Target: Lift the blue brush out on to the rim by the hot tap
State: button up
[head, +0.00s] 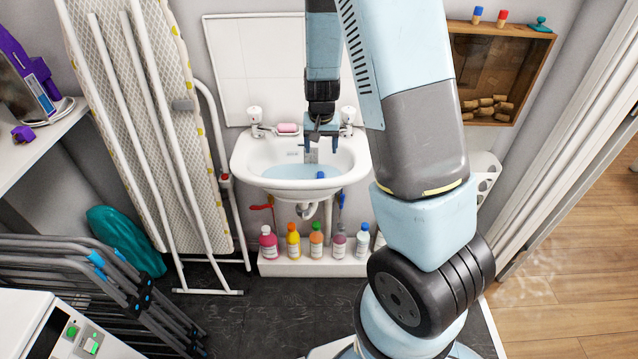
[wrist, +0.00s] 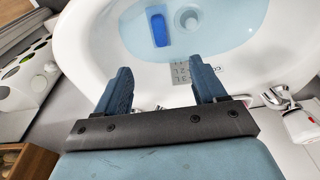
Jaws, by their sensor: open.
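The blue brush (head: 320,175) lies in the water of the white basin (head: 246,165), towards its front. In the wrist view the brush (wrist: 160,30) shows as a blue block near the round drain (wrist: 188,19). My gripper (head: 321,146) is open and empty, pointing down over the back of the basin. In the wrist view its fingertips (wrist: 163,82) are apart, and the brush is beyond them. One tap (head: 255,120) stands on the back rim at the left, another (head: 347,118) at the right.
A pink soap (head: 287,128) lies on the back rim between the taps. Several bottles (head: 293,240) stand on a white ledge below the basin. An ironing board (head: 150,120) leans at left. A wooden wall box (head: 548,62) hangs at right.

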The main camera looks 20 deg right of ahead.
send_over(321, 176)
notch_tip(321, 176, down, 8)
jog(key=shift+s+f, duration=0.1)
jog(key=shift+s, duration=0.05)
jog(key=shift+w+f, duration=0.2)
jog(key=shift+f, duration=2.75)
jog(key=shift+a, duration=0.1)
jog(key=c, duration=1.2)
jog(key=shift+o, duration=0.2)
